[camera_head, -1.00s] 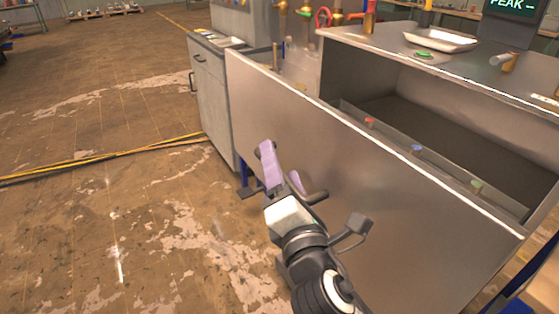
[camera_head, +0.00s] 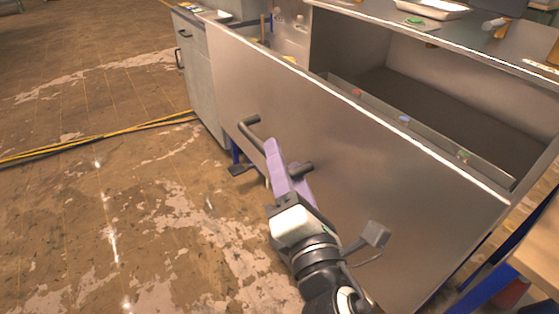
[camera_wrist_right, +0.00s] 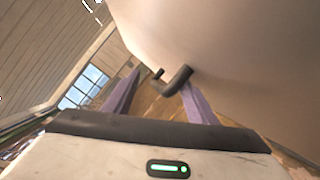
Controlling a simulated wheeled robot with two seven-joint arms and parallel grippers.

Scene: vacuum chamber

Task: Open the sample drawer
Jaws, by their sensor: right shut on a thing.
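The sample drawer has a large grey metal front (camera_head: 375,195) with a dark bar handle (camera_head: 249,122) low on its outer side. The drawer stands open, and its interior (camera_head: 420,85) shows behind the front. My right gripper (camera_head: 277,160), with purple fingers, is at the handle. The handle's two ends show on either side of the fingers, and the middle of the bar is hidden. In the right wrist view the handle (camera_wrist_right: 178,79) lies between the fingers, close to the right one. My left gripper is not in view.
A thin strip with small red, blue and green pieces (camera_head: 404,118) runs inside the drawer. A grey cabinet (camera_head: 196,75) stands to the left. The worktop (camera_head: 455,48) lies behind. Open floor (camera_head: 90,220) is on the left, with a yellow-black cable (camera_head: 100,145).

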